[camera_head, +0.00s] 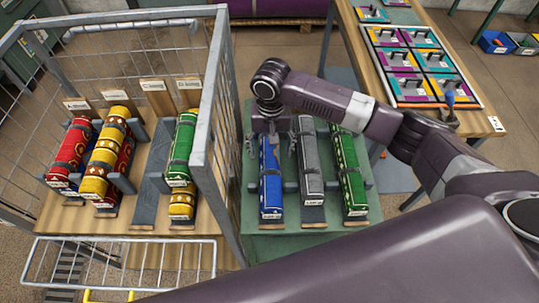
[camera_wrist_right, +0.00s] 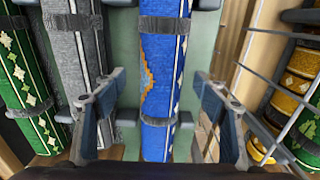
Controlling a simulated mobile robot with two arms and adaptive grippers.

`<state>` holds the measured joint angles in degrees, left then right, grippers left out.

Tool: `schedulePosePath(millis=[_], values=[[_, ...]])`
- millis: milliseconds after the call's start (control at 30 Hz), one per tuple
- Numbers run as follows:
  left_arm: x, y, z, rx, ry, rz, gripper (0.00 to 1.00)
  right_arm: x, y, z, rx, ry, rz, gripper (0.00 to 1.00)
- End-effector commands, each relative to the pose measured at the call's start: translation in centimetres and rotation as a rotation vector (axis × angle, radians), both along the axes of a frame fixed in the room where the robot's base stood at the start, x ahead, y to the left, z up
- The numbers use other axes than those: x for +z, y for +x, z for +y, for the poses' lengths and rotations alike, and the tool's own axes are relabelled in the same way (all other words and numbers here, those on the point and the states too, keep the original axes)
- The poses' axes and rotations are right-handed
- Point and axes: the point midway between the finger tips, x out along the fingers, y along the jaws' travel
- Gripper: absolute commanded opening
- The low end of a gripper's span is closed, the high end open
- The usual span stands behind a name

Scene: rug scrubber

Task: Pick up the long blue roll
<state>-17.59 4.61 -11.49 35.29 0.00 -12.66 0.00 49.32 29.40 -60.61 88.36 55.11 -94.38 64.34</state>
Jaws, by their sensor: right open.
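The long blue roll (camera_head: 271,188) lies on the green table in the head view, left of a grey roll (camera_head: 310,165) and a green roll (camera_head: 348,175). It has dark straps and a white-and-orange pattern. In the right wrist view the blue roll (camera_wrist_right: 160,85) runs up the middle between the open fingers of my right gripper (camera_wrist_right: 160,120). In the head view the right gripper (camera_head: 271,145) is over the far part of the blue roll, one finger on each side. I cannot tell its exact height above the roll. My left gripper is not in view.
A wire-sided cage cart (camera_head: 197,100) with red, yellow and green rolls stands close on the left. Grey holders flank the rolls on the green table (camera_head: 290,245). A wooden table (camera_head: 375,85) with colourful panels is at the back right.

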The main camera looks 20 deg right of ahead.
Motion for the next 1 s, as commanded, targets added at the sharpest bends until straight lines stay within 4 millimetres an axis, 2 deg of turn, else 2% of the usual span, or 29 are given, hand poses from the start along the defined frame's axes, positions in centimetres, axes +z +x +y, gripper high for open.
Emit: schedulePosePath(millis=[100,233,533,1000], values=[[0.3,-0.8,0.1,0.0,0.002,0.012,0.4,-1.9,-0.1,0.1,-0.001,-0.003,0.003,0.65],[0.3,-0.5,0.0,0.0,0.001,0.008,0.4,-3.4,-0.1,0.1,-0.001,-0.003,0.001,0.65],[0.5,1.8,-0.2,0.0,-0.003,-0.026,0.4,-3.8,0.0,0.1,0.0,-0.001,-0.001,0.64],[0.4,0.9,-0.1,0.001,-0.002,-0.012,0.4,-3.7,0.0,0.1,0.0,-0.001,-0.001,0.12]])
